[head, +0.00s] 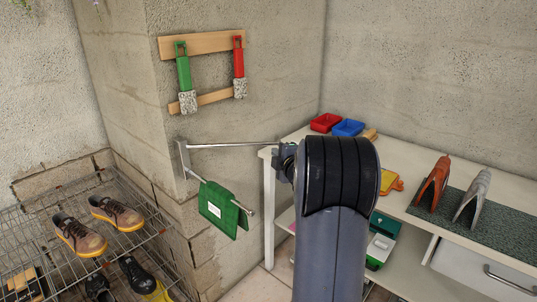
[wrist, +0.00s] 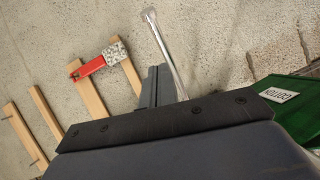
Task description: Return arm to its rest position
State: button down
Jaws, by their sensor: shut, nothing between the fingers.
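My arm stands upright in the middle of the head view, its dark wrist end hiding part of the table behind it. My gripper (head: 284,160) is partly hidden there and juts out to the left, near the end of the metal upper rod (head: 230,145). In the wrist view the fingers of my gripper (wrist: 158,86) are together and empty, with the metal rod (wrist: 165,50) showing just beyond them. I cannot tell whether they touch the rod.
A green cloth (head: 222,208) hangs on a lower rod. Green (head: 184,75) and red (head: 239,65) tools hang on a wooden rack. A white table (head: 410,215) holds red (head: 325,122) and blue (head: 348,127) trays. A wire shoe rack (head: 55,205) stands left.

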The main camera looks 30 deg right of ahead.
jog(key=s, duration=0.1)
jog(key=s+d, duration=0.1)
jog(key=s, duration=0.2)
jog(key=shift+s+d+r, duration=0.2)
jog(key=shift+s+r, duration=0.1)
jog(key=shift+r, duration=0.05)
